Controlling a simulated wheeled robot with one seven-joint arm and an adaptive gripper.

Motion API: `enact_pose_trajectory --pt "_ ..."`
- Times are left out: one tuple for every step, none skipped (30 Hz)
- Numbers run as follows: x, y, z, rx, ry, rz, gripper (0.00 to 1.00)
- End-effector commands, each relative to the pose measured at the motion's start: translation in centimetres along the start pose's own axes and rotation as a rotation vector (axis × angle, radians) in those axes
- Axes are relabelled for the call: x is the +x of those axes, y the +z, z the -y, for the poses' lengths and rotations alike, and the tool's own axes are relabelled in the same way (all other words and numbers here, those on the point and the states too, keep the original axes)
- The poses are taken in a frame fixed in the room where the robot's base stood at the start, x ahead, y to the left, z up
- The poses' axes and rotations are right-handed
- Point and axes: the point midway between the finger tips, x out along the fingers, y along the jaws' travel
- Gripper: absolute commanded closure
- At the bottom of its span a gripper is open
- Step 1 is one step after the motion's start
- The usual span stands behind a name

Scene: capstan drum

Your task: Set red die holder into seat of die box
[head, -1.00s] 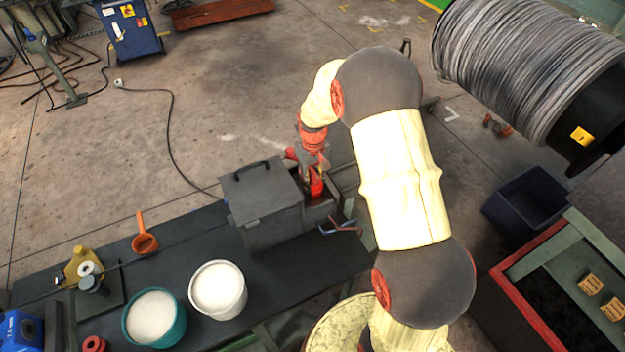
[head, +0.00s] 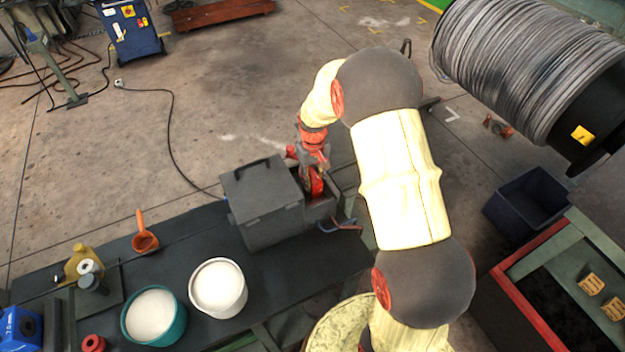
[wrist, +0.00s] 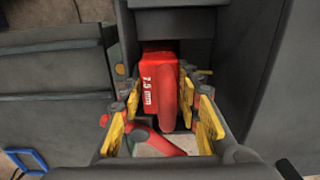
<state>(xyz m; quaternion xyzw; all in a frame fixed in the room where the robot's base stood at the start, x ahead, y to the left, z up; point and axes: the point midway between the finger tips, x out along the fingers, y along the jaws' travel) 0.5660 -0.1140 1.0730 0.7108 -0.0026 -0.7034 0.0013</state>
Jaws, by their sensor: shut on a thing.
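The red die holder (wrist: 160,84), marked "7.5 mm", is between the yellow-padded fingers of my gripper (wrist: 168,108) in the wrist view. My gripper is shut on it. In the head view the red holder (head: 316,183) shows at the open right-hand part of the grey die box (head: 265,215), below my gripper (head: 318,172). The box walls stand close around the holder. The holder's lower end and the seat are hidden, so I cannot tell whether it touches the seat.
The box stands on a dark bench (head: 180,243). A white bucket (head: 218,288), a teal bucket (head: 153,317) and an orange ladle (head: 145,241) are to its left. Red and blue handles (head: 340,225) stick out at its right. A wire drum (head: 530,65) is at the upper right.

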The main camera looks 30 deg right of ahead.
Motion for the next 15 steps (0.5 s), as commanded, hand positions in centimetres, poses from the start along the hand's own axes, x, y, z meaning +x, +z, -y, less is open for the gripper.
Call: enact_pose_trajectory --pt "1.17 0.78 -0.21 0.004 -0.001 0.017 0.99" --pt "1.22 0.79 -0.21 0.004 -0.001 0.017 0.99" --pt "1.28 0.80 -0.20 0.004 -0.001 0.017 0.99" --pt "1.32 0.81 -0.20 0.005 -0.001 0.018 0.99" --pt "1.37 0.82 -0.20 0.005 -0.001 0.018 0.99" --pt "1.42 0.83 -0.21 0.005 -0.002 0.018 0.99" --pt "1.47 0.84 -0.20 0.005 -0.002 0.018 0.99" --pt "1.51 0.85 -0.20 0.005 -0.002 0.018 0.99" --pt "1.57 0.86 -0.20 0.005 -0.002 0.018 0.99" --pt "1.61 0.86 -0.20 0.005 -0.002 0.018 0.99" --pt "1.65 0.87 -0.20 0.006 -0.002 0.018 0.99" --pt "1.70 0.87 -0.21 0.006 -0.002 0.018 0.99" --pt "1.74 0.87 -0.21 0.006 -0.002 0.018 0.99" --pt "1.78 0.87 -0.21 0.006 -0.002 0.018 0.99" --pt "1.83 0.86 -0.21 0.006 -0.002 0.017 0.99"
